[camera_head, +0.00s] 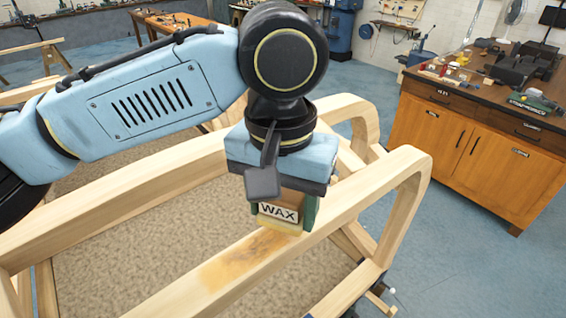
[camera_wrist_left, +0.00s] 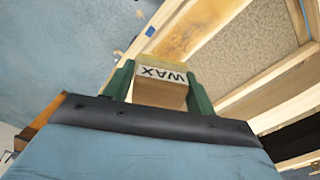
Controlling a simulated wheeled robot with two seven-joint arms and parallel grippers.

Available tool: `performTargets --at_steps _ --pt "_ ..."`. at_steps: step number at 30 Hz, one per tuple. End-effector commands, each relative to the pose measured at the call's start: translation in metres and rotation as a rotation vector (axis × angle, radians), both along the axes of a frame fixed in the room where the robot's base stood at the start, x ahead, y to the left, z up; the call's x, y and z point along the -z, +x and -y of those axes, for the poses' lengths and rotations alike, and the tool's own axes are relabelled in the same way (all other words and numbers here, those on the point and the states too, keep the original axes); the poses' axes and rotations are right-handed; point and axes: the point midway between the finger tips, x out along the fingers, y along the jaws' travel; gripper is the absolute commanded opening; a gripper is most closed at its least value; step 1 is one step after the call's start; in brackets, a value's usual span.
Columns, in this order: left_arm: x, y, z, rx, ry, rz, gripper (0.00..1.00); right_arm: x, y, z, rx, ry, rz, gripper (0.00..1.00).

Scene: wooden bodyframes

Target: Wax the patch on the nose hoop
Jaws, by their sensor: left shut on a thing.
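My left gripper (camera_head: 285,212) is shut on a wax block (camera_head: 277,212) with a white "WAX" label. In the left wrist view, the green fingers of the left gripper (camera_wrist_left: 160,92) clasp the wax block (camera_wrist_left: 161,92) from both sides. The block's pale underside is at the top of a wooden hoop rail (camera_head: 180,285); I cannot tell if it touches. A darker, amber patch (camera_head: 235,264) lies on this rail, just left of and nearer than the block. The patch (camera_wrist_left: 185,35) also shows beyond the block in the wrist view. My right gripper is not in view.
Other wooden frame rails (camera_head: 125,190) run behind and to the left. A mottled beige panel (camera_head: 150,225) lies within the frame. A wooden cabinet (camera_head: 470,140) with tools on top stands at the right. Blue floor (camera_head: 470,270) is open between.

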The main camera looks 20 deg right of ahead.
Motion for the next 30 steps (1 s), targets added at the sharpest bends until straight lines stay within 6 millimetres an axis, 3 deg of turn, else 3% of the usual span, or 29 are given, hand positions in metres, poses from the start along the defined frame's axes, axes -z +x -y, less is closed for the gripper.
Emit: performTargets --at_steps 18,30 --pt "-0.054 -0.001 0.001 0.006 0.003 -0.002 0.37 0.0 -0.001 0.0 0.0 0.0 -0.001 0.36" --pt "-0.059 -0.001 0.001 0.006 0.002 -0.002 0.37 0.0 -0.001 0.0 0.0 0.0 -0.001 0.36"
